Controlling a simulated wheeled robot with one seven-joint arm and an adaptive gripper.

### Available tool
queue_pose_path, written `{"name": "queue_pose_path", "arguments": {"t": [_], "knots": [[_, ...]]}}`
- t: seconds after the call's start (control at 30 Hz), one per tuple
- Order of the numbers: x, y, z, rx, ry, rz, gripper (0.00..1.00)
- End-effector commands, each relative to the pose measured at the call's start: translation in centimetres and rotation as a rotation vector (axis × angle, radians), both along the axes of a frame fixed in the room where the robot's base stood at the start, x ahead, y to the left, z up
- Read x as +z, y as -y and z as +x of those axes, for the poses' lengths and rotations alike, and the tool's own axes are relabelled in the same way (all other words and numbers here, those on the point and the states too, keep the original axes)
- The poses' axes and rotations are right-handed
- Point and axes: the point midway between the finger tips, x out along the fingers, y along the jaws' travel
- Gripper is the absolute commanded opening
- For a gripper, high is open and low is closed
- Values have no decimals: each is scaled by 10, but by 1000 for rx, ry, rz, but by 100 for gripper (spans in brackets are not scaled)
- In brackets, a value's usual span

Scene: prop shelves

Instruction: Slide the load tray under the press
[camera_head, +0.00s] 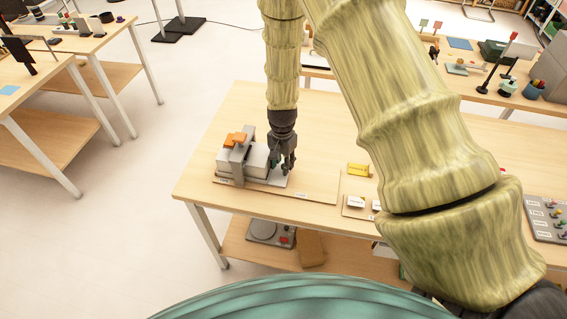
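A small grey press (238,166) with an upright frame and an orange top part stands near the left end of the wooden table. A pale grey block-like piece (257,161), which looks like the load tray, lies through the press frame and reaches out on its right side. A flat base plate (225,181) lies beneath them. My gripper (283,170) points down at the right end of the pale piece, very close to it. I cannot tell whether the fingers touch it or how far apart they are. The gripper partly hides that end.
A flat board (315,190) lies right of my gripper, and a yellow block (358,169) stands beyond it. Small labelled plates (356,203) lie near the front edge. My arm hides much of the table's right part. Another table (40,72) stands at the left.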

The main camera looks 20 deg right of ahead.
Motion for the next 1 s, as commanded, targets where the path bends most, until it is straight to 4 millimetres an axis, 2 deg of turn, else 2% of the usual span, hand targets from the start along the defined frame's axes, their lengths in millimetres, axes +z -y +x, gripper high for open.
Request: {"name": "queue_pose_path", "arguments": {"t": [0.3,0.47,1.0], "knots": [[0,3,-1,-3,-1,-2,41],[10,3,-1,-2,0,-1,41],[91,1,0,0,0,-2,41]]}}
